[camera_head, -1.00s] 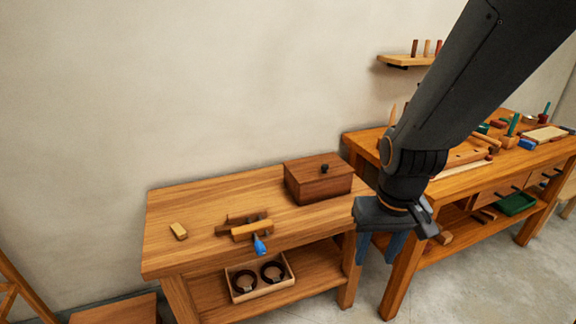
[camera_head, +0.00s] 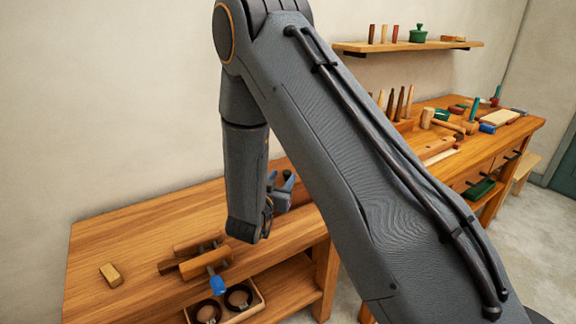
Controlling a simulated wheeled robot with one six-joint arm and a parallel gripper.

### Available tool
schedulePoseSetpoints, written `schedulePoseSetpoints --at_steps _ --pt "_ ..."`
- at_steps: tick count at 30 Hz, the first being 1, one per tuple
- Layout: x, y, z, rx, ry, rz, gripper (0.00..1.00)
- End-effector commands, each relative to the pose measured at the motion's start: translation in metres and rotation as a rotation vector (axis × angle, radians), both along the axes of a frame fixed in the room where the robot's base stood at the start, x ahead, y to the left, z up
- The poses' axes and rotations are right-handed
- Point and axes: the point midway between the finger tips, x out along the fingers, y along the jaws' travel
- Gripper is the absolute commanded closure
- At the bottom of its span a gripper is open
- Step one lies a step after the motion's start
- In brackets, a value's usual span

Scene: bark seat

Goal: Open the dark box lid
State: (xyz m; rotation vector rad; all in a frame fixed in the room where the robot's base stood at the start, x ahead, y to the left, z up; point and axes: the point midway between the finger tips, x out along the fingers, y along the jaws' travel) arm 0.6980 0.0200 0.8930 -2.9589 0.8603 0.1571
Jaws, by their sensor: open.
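The dark wooden box with its lid cannot be made out now. My arm covers the right part of the near bench, where the box stood in the earlier view. My gripper (camera_head: 281,182) shows in the gap between my two arm links, over that part of the bench. Its two blue fingers are apart and point away from me. I see nothing between them. Whether they touch the box or its knob is hidden.
The near bench (camera_head: 120,225) holds a small wood block (camera_head: 111,275) and a clamp with a blue handle (camera_head: 205,262). A tray with dark rings (camera_head: 250,306) sits below. A second bench (camera_head: 515,135) with tools and a wall shelf (camera_head: 440,46) are to the right.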

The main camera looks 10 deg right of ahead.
Motion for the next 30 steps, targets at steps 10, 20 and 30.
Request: schedulePoseSetpoints --at_steps 10,20,30 --pt "0.001 -0.01 -0.001 -0.088 -0.081 -0.067 0.59" --pt "0.04 -0.038 0.0 -0.086 -0.08 -0.065 0.59" --pt "0.056 -0.048 -0.001 -0.085 -0.079 -0.062 0.59"
